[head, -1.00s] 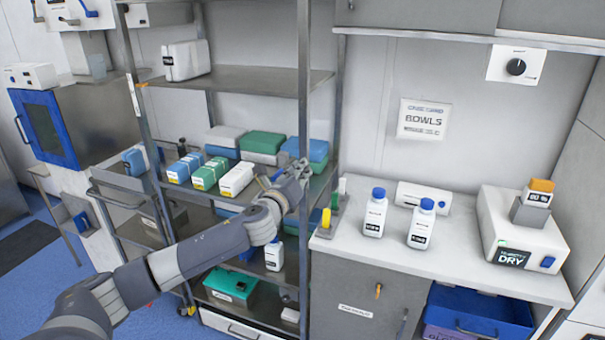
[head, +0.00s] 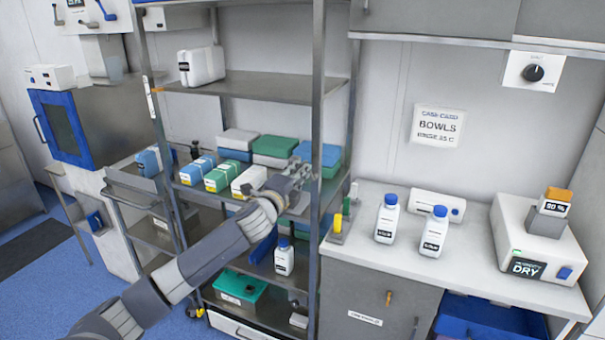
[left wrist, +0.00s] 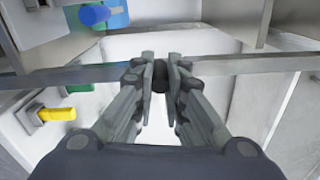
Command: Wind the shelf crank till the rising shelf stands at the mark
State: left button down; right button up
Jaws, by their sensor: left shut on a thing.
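My left gripper (head: 298,170) is at the front right of the rack's middle shelf (head: 205,205), beside the right front post. In the left wrist view its fingers (left wrist: 160,72) are closed on a small dark round knob (left wrist: 160,82), which looks like the crank's handle. The rest of the crank is hidden. The upper shelf (head: 265,87) bears a white canister (head: 201,66). A small orange tag (head: 155,90) sits on the left front post near that shelf's height. I cannot tell which shelf rises or whether the tag is the mark. My right gripper is out of view.
Boxes, including a white one (head: 249,180), crowd the middle shelf close to my gripper. The counter (head: 385,265) at right bears two white bottles with blue caps (head: 387,218) and a drying device (head: 540,240). A yellow handle (head: 338,223) stands at its left edge.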

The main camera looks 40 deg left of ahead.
pick_arm(q)
jog(key=shift+s+a+f+n, duration=0.1)
jog(key=shift+a+f+n, duration=0.15)
jog(key=shift+n, duration=0.35)
jog(key=shift+a+f+n, duration=0.1)
jog(key=shift+f+n, duration=0.1)
jog(key=shift+n, duration=0.4)
jog(key=c, duration=1.6)
grip_release()
jog(key=shift+a, duration=0.1)
jog(key=v, duration=1.2)
jog(key=shift+r, duration=0.1)
